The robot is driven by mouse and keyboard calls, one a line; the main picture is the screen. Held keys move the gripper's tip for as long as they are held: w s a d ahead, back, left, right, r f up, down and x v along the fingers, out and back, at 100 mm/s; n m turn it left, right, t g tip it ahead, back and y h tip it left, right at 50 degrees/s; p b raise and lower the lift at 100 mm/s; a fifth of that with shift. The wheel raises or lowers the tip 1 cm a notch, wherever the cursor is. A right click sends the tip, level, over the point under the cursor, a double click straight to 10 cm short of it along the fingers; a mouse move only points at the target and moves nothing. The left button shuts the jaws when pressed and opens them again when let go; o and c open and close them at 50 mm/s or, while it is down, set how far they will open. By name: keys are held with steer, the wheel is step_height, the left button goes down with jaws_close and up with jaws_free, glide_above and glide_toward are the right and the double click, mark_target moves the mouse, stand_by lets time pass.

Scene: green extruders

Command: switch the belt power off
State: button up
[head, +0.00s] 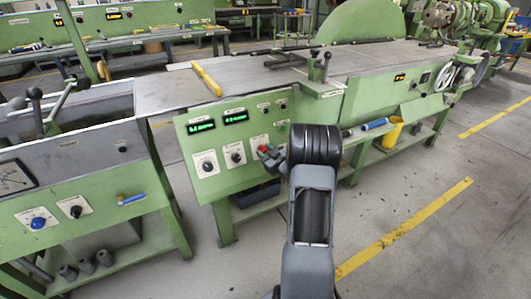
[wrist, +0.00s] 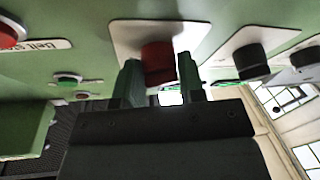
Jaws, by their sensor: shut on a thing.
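A red rotary knob (wrist: 157,60) on a white plate (wrist: 190,33) stands out from the green panel in the wrist view. The fingers of my gripper (wrist: 159,72) are on either side of this knob and closed on it. Any lettering on the plate cannot be read. In the head view my arm reaches to the right part of the green control panel (head: 222,182), where a red spot of the knob (head: 263,149) shows beside my gripper (head: 271,157). The knob's pointer position cannot be made out.
Two black knobs (wrist: 251,57) sit to the right in the wrist view. A red button (wrist: 8,35) beside a partly readable "Belt S" label and a green button (wrist: 66,79) are at left. A yellow container (head: 391,132) stands on the lower shelf.

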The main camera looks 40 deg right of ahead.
steer(key=n+y+b, duration=0.1)
steer(key=n, duration=0.1)
steer(key=shift+d+n, duration=0.1)
steer(key=shift+n, duration=0.3)
steer(key=n+g, duration=0.1)
steer(key=n, duration=0.1)
steer(key=n+y+b, duration=0.1)
steer(key=n, duration=0.1)
steer(key=shift+d+r+g+y, duration=0.1)
steer(key=shift+r+g+y, duration=0.05)
steer(key=shift+g+y, duration=0.2)
steer(key=n, duration=0.2)
steer(key=n+g, duration=0.1)
steer(key=n, duration=0.1)
steer(key=n+g+y, duration=0.1)
steer(key=n, duration=0.1)
steer(key=shift+w+r, duration=0.1)
steer(key=shift+r, duration=0.15)
steer(key=shift+n+g+p, duration=0.25)
steer(key=shift+n+p, duration=0.05)
steer(key=shift+n, duration=0.2)
steer(key=o, duration=0.9)
steer(key=shift+f, duration=0.1)
